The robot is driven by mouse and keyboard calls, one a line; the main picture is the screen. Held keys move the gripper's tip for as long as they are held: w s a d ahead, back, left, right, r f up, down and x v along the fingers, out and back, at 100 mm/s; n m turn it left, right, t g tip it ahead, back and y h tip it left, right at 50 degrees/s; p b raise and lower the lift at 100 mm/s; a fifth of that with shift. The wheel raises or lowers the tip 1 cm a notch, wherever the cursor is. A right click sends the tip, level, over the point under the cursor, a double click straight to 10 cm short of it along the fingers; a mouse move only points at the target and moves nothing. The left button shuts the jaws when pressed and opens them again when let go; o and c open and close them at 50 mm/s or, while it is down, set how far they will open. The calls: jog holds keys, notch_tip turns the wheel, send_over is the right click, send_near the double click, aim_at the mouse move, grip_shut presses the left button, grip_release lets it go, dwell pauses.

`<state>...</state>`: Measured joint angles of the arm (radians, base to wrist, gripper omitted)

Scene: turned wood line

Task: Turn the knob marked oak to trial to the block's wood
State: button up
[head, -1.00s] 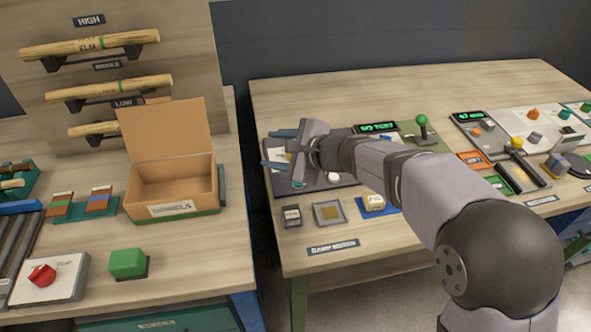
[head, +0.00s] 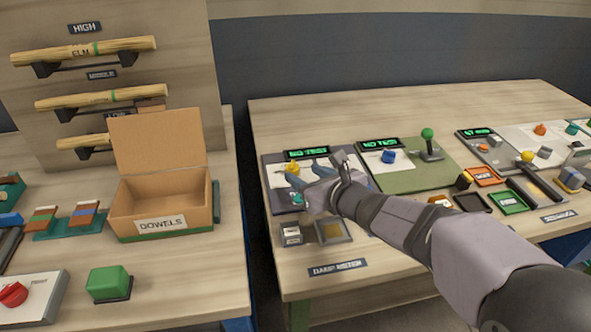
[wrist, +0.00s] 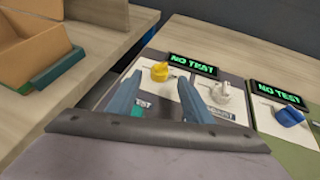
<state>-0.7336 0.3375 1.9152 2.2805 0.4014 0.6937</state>
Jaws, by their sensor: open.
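A dark panel (head: 278,208) on the right bench carries a yellow knob (head: 292,168), which also shows in the wrist view (wrist: 160,71). A pale grey knob (wrist: 220,93) sits to its right, and a blue knob (wrist: 289,116) is on the neighbouring panel. I cannot read an oak marking on any of them. My gripper (wrist: 162,80) is open and empty, its blue fingers over the dark panel, with the yellow knob showing between and beyond the tips. A small pale block (head: 291,231) rests in front of the panel; its lettering is unreadable.
Displays reading NO TEST stand behind the yellow knob (wrist: 193,65) and the blue knob (wrist: 278,94). An upright green-topped lever (head: 428,143) is to the right. A square tray (head: 333,231) lies beside the block. An open dowel box (head: 165,205) stands on the left bench.

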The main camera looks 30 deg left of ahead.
aim_at(294, 169)
jog(key=shift+p+x, duration=0.4)
jog(key=shift+x, duration=2.55)
jog(key=c, duration=1.1)
